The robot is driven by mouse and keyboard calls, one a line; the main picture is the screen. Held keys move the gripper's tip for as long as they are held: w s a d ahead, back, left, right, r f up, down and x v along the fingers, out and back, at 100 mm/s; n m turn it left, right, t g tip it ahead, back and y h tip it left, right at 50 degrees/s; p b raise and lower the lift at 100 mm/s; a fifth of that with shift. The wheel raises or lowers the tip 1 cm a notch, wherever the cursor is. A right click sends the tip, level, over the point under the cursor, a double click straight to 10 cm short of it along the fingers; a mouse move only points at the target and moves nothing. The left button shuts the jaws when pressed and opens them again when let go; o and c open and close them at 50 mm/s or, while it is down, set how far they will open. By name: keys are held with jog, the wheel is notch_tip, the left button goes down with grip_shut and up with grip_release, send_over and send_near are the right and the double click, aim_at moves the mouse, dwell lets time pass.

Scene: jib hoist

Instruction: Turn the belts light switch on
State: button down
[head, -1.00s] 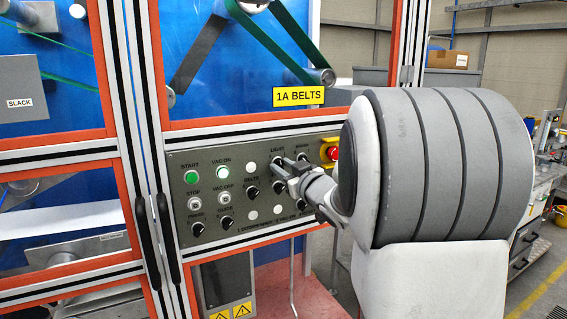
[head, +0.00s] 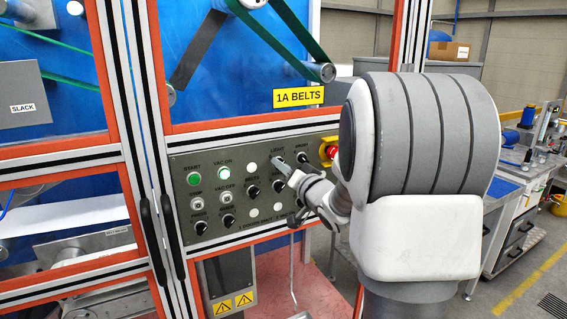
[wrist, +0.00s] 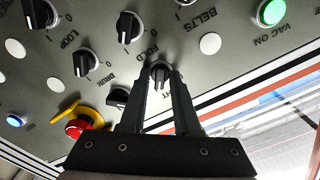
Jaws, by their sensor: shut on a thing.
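The belts control panel (head: 186,160) is a grey plate under the yellow "1A BELTS" sign (head: 299,96). The light switch is a small dark rotary knob under the "LIGHT" label, mostly hidden behind my gripper (head: 280,164) in the head view. The wrist view sees the panel upside down. There the light switch (wrist: 159,75) sits between the tips of my gripper (wrist: 163,78), whose fingers are shut on it. Its label is partly covered by a finger, and its exact setting is hard to read.
Other black knobs, such as the belts knob (head: 252,191), surround the light switch. A red emergency stop (wrist: 80,127) with a yellow surround is close by. The green VAC ON button (wrist: 271,12) is lit. Door handles (head: 172,235) stand left of the panel.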

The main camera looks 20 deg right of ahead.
jog(key=shift+r+m, duration=0.15)
jog(key=shift+m, duration=0.55)
jog(key=shift+p, duration=0.35)
jog(key=c, duration=0.6)
grip_release()
jog(key=s, duration=1.1)
jog(key=s+b, duration=0.1)
jog(key=s, duration=0.5)
jog(key=shift+s+d, duration=0.2)
jog(key=shift+d, duration=0.05)
